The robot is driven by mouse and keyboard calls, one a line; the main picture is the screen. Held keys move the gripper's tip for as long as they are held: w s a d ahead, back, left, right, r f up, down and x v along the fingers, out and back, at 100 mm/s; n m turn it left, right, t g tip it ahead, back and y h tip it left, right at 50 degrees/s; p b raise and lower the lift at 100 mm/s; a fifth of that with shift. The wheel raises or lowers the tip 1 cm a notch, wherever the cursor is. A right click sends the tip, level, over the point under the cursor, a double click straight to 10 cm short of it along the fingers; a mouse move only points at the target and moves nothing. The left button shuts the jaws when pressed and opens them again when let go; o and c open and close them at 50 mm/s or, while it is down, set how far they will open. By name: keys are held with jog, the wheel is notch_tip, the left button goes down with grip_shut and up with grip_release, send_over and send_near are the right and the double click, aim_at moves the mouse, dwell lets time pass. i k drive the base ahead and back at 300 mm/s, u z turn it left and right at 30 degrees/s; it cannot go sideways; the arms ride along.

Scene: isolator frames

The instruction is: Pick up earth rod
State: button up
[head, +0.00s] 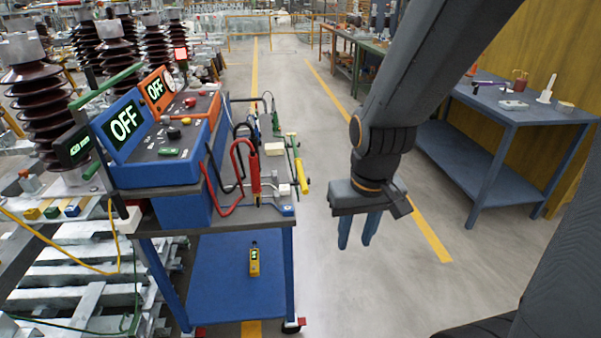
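A slim rod with a green upper part and a thick yellow lower end (302,176) hangs or leans at the right edge of the cart's top; it looks like the earth rod. Its exact support is too small to tell. My gripper (357,232) points down over the open floor, to the right of the rod and apart from it. Its two blue fingers have a gap between them, and nothing is held.
The blue cart (240,275) carries two panels reading OFF, red and black cables (238,180) and small tools. A yellow device (254,260) stands on its lower shelf. A blue table (500,105) stands at right. Floor between cart and table is clear.

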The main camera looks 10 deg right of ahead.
aim_at(298, 162)
jog(key=u, duration=0.15)
jog(key=i, duration=0.95)
jog(key=z, duration=0.25)
